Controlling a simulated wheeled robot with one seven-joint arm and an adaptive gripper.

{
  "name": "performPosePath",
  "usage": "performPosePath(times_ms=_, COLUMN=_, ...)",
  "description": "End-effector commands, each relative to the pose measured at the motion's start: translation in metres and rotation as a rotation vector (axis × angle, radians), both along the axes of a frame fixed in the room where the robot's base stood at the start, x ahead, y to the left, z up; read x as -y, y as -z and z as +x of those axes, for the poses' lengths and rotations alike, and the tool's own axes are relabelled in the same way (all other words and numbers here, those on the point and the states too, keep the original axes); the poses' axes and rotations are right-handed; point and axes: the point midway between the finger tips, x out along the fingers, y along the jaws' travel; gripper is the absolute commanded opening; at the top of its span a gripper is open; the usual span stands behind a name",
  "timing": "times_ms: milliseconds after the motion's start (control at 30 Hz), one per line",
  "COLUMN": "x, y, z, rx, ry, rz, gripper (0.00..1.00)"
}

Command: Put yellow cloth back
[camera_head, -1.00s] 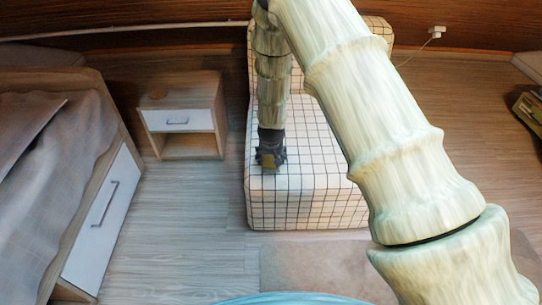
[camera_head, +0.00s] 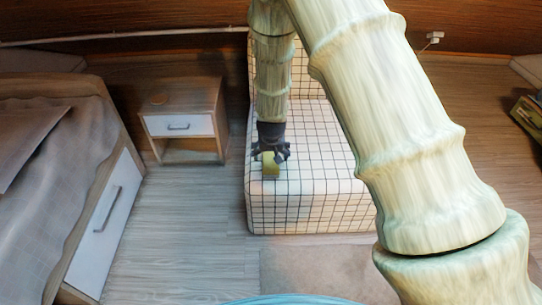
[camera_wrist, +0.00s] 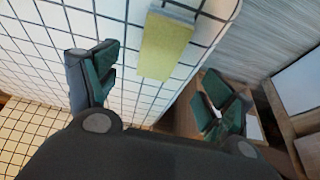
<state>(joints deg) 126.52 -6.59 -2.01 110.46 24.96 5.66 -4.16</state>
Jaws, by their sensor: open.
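The yellow cloth (camera_head: 271,168) is a small yellow block-like piece on the seat of the white grid-patterned chair (camera_head: 320,150). In the wrist view the cloth (camera_wrist: 166,45) shows between and just beyond the two fingers, against the grid-patterned cover. My gripper (camera_head: 271,153) is open above the cloth, with its fingers pointing down. In the wrist view my gripper (camera_wrist: 157,88) has its fingers spread apart with nothing between the tips. The fingers hide part of the cloth in the head view.
A small nightstand (camera_head: 182,120) with a white drawer stands left of the chair. A bed (camera_head: 105,205) with a white drawer front and a grey cover is at the far left. Clear floor lies between bed and chair. A rug (camera_head: 325,270) lies in front of the chair.

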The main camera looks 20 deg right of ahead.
Motion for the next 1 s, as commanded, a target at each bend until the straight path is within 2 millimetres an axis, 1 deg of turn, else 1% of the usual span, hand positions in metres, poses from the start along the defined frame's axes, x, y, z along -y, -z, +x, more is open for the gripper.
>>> performPosePath(times_ms=33, x=-0.001, y=-0.010, z=-0.004, rx=0.000, ry=0.000, rz=0.000, gripper=0.82)
performPosePath(times_ms=100, x=-0.002, y=-0.018, z=-0.006, rx=0.000, ry=0.001, rz=0.000, gripper=0.82)
performPosePath(times_ms=300, x=-0.003, y=-0.031, z=-0.013, rx=-0.001, ry=0.002, rz=0.001, gripper=0.82)
performPosePath(times_ms=500, x=-0.003, y=-0.032, z=-0.015, rx=-0.002, ry=0.001, rz=0.000, gripper=0.82)
performPosePath(times_ms=567, x=-0.002, y=-0.025, z=-0.021, rx=-0.010, ry=-0.001, rz=-0.003, gripper=0.82)
performPosePath(times_ms=600, x=0.000, y=-0.017, z=-0.029, rx=-0.019, ry=-0.004, rz=-0.006, gripper=0.82)
performPosePath(times_ms=667, x=0.004, y=0.001, z=-0.046, rx=-0.041, ry=-0.013, rz=-0.014, gripper=0.82)
performPosePath(times_ms=767, x=0.012, y=0.041, z=-0.092, rx=-0.091, ry=-0.036, rz=-0.029, gripper=0.82)
performPosePath(times_ms=800, x=0.015, y=0.058, z=-0.114, rx=-0.115, ry=-0.049, rz=-0.033, gripper=0.82)
performPosePath(times_ms=867, x=0.019, y=0.082, z=-0.149, rx=-0.148, ry=-0.070, rz=-0.038, gripper=0.82)
performPosePath(times_ms=900, x=0.021, y=0.097, z=-0.173, rx=-0.169, ry=-0.084, rz=-0.039, gripper=0.82)
performPosePath(times_ms=967, x=0.023, y=0.116, z=-0.209, rx=-0.201, ry=-0.106, rz=-0.038, gripper=0.82)
performPosePath(times_ms=1000, x=0.023, y=0.127, z=-0.233, rx=-0.222, ry=-0.121, rz=-0.035, gripper=0.82)
